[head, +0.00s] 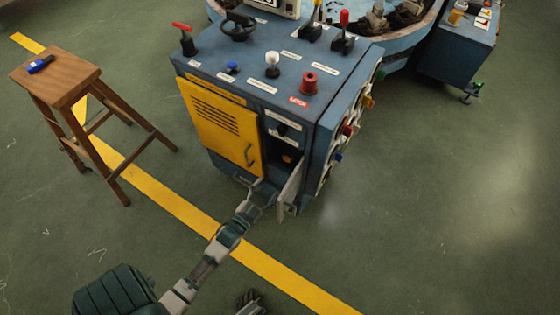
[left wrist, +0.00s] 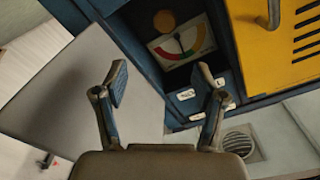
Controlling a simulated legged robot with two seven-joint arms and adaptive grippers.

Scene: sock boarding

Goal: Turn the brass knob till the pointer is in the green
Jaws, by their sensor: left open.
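The brass knob (head: 287,158) sits low inside the open compartment of the blue cabinet. It also shows in the left wrist view (left wrist: 164,21), beside a white gauge (left wrist: 181,43) with coloured bands and a dark pointer. The pointer stands near the middle of the scale; its exact band is too small to tell. My left gripper (head: 259,190) is just outside the compartment, below the knob in the head view. In the left wrist view its fingers (left wrist: 162,83) are spread and empty, apart from the knob.
An open grey compartment door (head: 291,188) stands just right of my left gripper. A yellow door (head: 222,125) with a handle is on the left of the cabinet (head: 285,70). A wooden stool (head: 75,75) stands at left.

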